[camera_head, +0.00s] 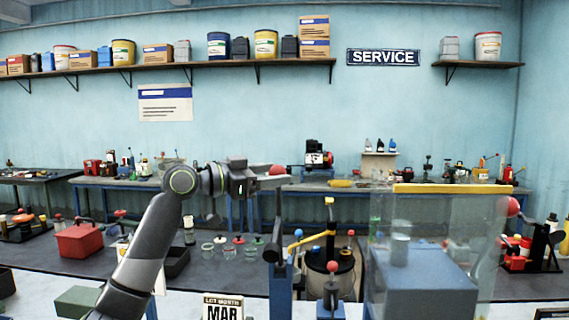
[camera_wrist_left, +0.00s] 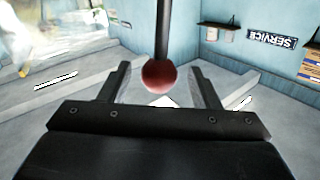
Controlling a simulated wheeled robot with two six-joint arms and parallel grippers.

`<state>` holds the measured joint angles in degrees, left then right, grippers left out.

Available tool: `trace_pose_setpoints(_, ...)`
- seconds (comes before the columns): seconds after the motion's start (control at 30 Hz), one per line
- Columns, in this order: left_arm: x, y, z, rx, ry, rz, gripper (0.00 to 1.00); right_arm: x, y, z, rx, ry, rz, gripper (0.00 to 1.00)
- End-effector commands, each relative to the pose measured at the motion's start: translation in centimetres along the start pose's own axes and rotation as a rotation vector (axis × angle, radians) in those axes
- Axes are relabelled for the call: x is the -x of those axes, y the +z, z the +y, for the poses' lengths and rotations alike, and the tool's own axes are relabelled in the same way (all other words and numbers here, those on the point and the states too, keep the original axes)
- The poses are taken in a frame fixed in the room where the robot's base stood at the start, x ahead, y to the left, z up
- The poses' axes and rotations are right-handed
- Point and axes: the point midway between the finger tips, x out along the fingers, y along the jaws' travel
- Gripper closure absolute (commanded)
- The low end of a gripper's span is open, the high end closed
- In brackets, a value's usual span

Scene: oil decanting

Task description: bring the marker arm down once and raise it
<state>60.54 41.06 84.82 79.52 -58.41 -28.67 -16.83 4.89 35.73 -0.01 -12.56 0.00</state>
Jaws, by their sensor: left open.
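A red ball knob (camera_head: 277,170) tops a dark rod of what looks like the marker arm, above a blue post (camera_head: 281,290). My left gripper (camera_head: 262,183) is at the height of this knob, just left of it and partly overlapping it. In the left wrist view the red knob (camera_wrist_left: 159,75) on its black rod (camera_wrist_left: 162,30) appears between the two spread fingers, with gaps on both sides. The left gripper is open; I cannot tell whether it touches the knob. A card reading "LOT MONTH MAR" (camera_head: 223,308) stands below. My right gripper is not in view.
A clear guard with a yellow top bar (camera_head: 452,189) and a blue-grey block (camera_head: 425,285) stand at right. A yellow lever with a blue ball (camera_head: 298,233) is near the post. A red box (camera_head: 79,241) and small glass jars (camera_head: 228,252) are on the bench.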

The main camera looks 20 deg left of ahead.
Motion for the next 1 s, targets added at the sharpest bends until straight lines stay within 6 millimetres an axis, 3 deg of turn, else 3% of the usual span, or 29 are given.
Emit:
trace_pose_setpoints(0.23,-2.9,-0.2,0.0,0.001,0.002,0.001,0.43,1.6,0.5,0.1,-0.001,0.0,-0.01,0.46)
trace_pose_setpoints(0.63,-3.5,0.0,0.0,-0.001,0.0,0.0,0.44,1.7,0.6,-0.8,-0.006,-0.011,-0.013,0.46)
trace_pose_setpoints(1.0,-3.4,0.0,0.0,-0.001,0.0,0.0,0.93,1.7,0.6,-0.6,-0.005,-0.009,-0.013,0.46)
